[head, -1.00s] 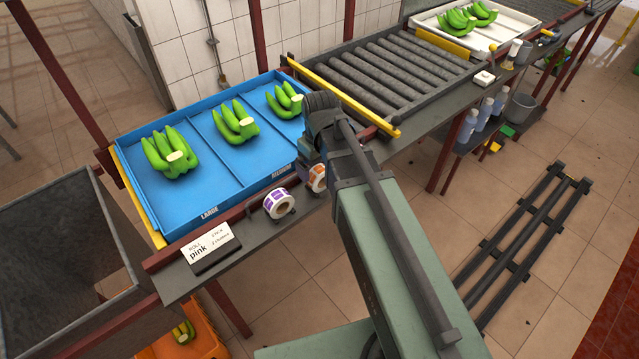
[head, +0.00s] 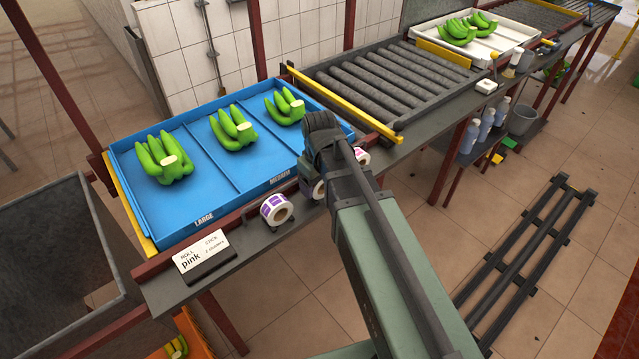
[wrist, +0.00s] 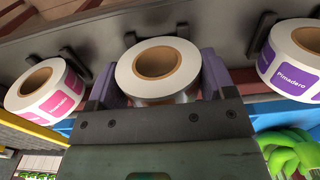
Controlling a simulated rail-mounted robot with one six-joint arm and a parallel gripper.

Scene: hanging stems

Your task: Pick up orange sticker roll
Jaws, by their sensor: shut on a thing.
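The orange sticker roll (wrist: 158,68) shows in the middle of the wrist view as a white ring with a brown core. Its coloured labels are mostly hidden there. My gripper (wrist: 160,80) has a purple-grey finger on each side of it and is shut on it. It is still close to the dark holder strip behind; I cannot tell whether it is clear of it. In the head view my wrist (head: 325,135) hides most of this roll (head: 319,189) at the shelf edge.
A purple roll (wrist: 292,62) and a pink roll (wrist: 46,90) flank the held roll closely.

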